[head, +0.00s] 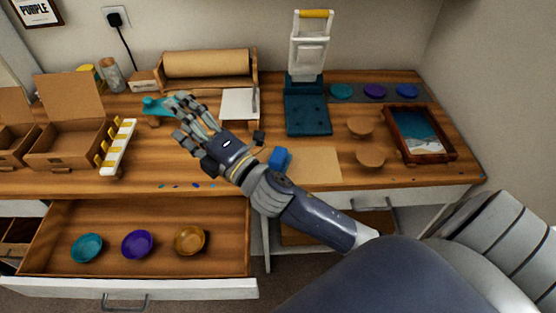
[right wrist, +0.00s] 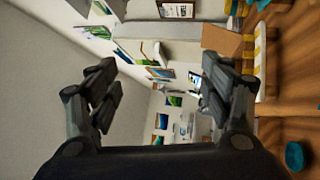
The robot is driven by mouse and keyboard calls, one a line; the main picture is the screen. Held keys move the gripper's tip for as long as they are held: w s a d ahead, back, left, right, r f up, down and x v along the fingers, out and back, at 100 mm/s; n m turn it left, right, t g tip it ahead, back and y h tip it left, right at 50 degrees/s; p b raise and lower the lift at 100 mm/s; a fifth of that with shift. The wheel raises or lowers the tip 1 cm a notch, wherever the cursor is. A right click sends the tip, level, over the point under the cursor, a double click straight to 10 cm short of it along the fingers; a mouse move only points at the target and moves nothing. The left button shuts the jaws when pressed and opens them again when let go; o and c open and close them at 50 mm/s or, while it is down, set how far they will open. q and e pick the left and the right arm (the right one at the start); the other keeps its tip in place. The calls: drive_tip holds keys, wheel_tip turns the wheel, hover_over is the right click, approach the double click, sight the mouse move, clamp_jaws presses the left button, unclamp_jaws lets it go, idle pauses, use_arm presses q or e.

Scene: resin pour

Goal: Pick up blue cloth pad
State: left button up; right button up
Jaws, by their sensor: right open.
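A small blue pad (head: 280,158), probably the blue cloth pad, shows just beyond my right wrist in the head view. My arm hides its lower part, and I cannot tell whether they touch. My right gripper (head: 187,121) is open and empty over the workbench, reaching to the upper left past the blue pad. In the right wrist view its two fingers stand wide apart with nothing between them. The blue pad does not show clearly there. My left gripper is not in view.
The wooden workbench (head: 300,90) holds a teal object (head: 155,104), cardboard boxes (head: 65,140), a white rack (head: 118,147), a dark teal press (head: 307,108) and a framed resin tray (head: 420,134). An open drawer (head: 60,215) with three bowls juts out at front left.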

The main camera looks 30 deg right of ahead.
drive_tip(key=s+a+r+n+g+y, duration=0.1)
drive_tip(key=s+a+n+g+y, duration=0.2)
drive_tip(key=a+n+g+y, duration=0.7)
drive_tip(key=s+a+r+n+g+y, duration=0.1)
drive_tip(key=s+a+n+g, duration=0.15)
drive_tip(key=n, duration=1.35)
drive_tip(key=n+g+h, duration=0.7)
drive_tip(key=n+h, duration=0.6)
drive_tip(key=h, duration=0.5)
hover_over(278, 154)
drive_tip(key=f, duration=1.2)
drive_tip(key=shift+a+f, duration=0.25)
drive_tip(key=shift+a, duration=0.05)
drive_tip(key=shift+s+d+f, duration=0.1)
drive_tip(key=shift+d+f, duration=0.1)
drive_tip(key=shift+d, duration=0.1)
wheel_tip(278, 154, down, 5)
drive_tip(key=shift+f+p, duration=0.1)
drive_tip(key=shift+p, duration=0.25)
wheel_tip(278, 154, down, 4)
drive_tip(key=shift+f+p, duration=0.15)
drive_tip(key=shift+p, duration=0.6)
drive_tip(key=shift+f, duration=0.4)
